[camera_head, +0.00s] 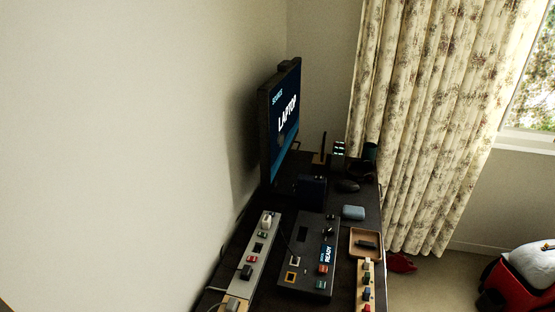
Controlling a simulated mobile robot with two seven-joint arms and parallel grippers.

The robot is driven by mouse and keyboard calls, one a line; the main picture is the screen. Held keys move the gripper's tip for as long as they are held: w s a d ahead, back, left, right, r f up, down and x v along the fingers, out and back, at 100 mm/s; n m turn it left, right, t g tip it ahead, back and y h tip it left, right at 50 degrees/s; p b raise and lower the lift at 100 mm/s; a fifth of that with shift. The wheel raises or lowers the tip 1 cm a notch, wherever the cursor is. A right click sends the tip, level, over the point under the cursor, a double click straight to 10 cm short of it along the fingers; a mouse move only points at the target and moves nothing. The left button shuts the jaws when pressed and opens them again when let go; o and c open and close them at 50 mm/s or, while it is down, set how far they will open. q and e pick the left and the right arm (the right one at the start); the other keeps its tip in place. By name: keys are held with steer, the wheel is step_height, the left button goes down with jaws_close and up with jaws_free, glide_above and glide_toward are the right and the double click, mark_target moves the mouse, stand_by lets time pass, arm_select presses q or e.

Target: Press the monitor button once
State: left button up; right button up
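The monitor (280,122) stands on the dark desk (342,292) against the left wall, seen at a steep angle. Its screen is lit and reads "LAPTOP", with smaller text above that looks like "SOURCE". I cannot make out a button on the monitor itself. A dark control box (305,262) lies on the desk in front of it, with a small display (327,254) reading "READY" and several coloured buttons; I cannot tell what each does. Neither of my grippers shows in the head view.
A grey power strip (259,250) with plugs lies left of the box. To the right are a blue-grey case (353,212), a brown tray (366,243) and a strip of coloured blocks (366,284). A dark mouse (348,186) lies farther back. A red suitcase (520,290) is on the floor.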

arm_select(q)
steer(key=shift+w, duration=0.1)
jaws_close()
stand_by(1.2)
